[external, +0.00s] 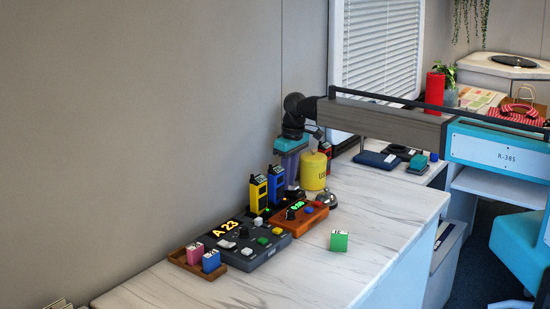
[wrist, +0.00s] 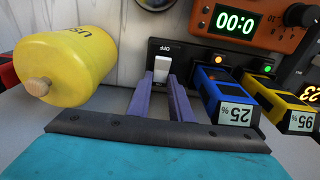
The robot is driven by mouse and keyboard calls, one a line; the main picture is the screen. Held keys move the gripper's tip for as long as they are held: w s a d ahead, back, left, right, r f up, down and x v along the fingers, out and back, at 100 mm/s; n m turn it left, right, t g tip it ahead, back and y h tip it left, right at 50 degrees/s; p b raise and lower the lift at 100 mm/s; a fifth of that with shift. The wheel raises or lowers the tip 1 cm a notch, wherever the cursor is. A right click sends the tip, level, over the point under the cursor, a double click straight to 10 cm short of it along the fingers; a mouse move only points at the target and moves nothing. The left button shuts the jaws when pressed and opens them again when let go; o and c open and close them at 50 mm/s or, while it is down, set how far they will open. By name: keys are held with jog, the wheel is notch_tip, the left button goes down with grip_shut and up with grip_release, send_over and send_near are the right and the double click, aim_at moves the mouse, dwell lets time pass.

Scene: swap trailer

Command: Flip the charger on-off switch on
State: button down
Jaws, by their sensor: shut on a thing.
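The charger (wrist: 188,54) is a dark unit with a white switch (wrist: 161,67) beside a lettered label that appears to read OFF upside down. A blue radio (wrist: 222,92) labelled 25% and a yellow radio (wrist: 275,100) labelled 95% sit in it, with an orange light by the blue one and a green light by the yellow one. My gripper (wrist: 161,78) has its purple fingers shut on the switch, one finger at each side. In the external view, my gripper (external: 291,160) is behind the radios, and the switch is hidden there.
A yellow cylinder (wrist: 62,68) labelled USED stands close to my gripper. An orange timer (wrist: 262,22) reads zeros. The counter's front is mostly clear.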

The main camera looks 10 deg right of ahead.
aim_at(292, 188)
jog(key=c, duration=1.6)
grip_release()
jog(key=r+b, duration=0.1)
jog(key=r, duration=0.3)
jog(key=r+b, duration=0.1)
jog(key=r, duration=0.4)
jog(key=s+d+r+b, duration=0.1)
jog(key=r, duration=0.3)
jog(key=shift+r, duration=0.35)
